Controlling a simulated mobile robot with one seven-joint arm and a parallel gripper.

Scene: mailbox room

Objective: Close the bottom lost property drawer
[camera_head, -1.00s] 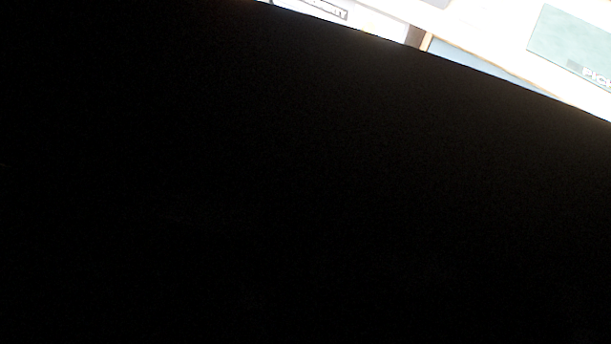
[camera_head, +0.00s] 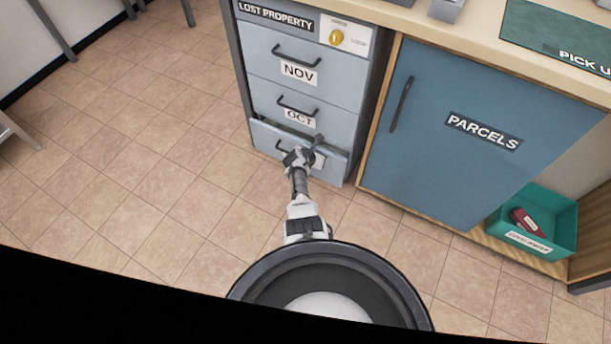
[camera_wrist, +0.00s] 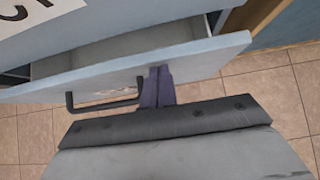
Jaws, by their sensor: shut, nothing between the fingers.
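The bottom lost property drawer (camera_head: 262,134) is the lowest of the three in the grey-blue cabinet. It stands partly pulled out, and its open top shows. In the wrist view the drawer front (camera_wrist: 215,55) spans the picture, with its dark handle (camera_wrist: 100,106) at the left and part of the inside in sight. My gripper (camera_head: 313,148) is at the drawer front, right of the handle. In the wrist view my gripper's fingers (camera_wrist: 157,82) are together and empty, at or against the drawer front; contact is hard to tell.
The NOV drawer (camera_head: 331,81) and OCT drawer (camera_head: 327,118) above are shut. A blue PARCELS door (camera_head: 440,175) is shut at the right. A teal bin (camera_head: 565,222) with a red item sits on a low shelf. The tiled floor (camera_head: 150,180) at the left is clear.

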